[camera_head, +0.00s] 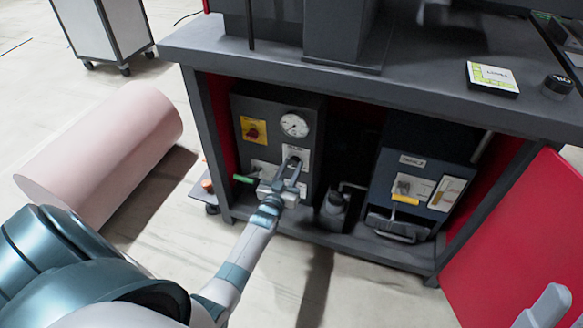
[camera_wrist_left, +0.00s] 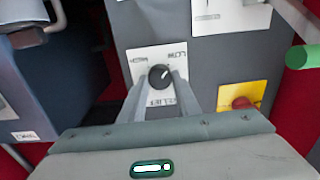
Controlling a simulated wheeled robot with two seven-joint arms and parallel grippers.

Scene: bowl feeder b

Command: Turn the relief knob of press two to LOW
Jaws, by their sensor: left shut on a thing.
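The black relief knob (camera_wrist_left: 160,76) sits on a white plate (camera_wrist_left: 150,57) that appears upside down in the left wrist view, with HIGH on the left, LOW on the right and RELIEF below. A light pointer mark on the knob points to the upper right in that view. My left gripper (camera_head: 292,170) reaches into the open cabinet, its two fingers (camera_wrist_left: 160,84) on either side of the knob and shut on it. In the head view the fingers hide most of the knob.
Beside the plate are a pressure gauge (camera_head: 294,125), a yellow plate with a red knob (camera_head: 253,132) and a green-ended lever (camera_head: 243,179). A blue-grey unit (camera_head: 420,165) stands to the right in the cabinet. A red panel (camera_head: 520,240) flanks the right; a pink cylinder (camera_head: 105,155) lies left.

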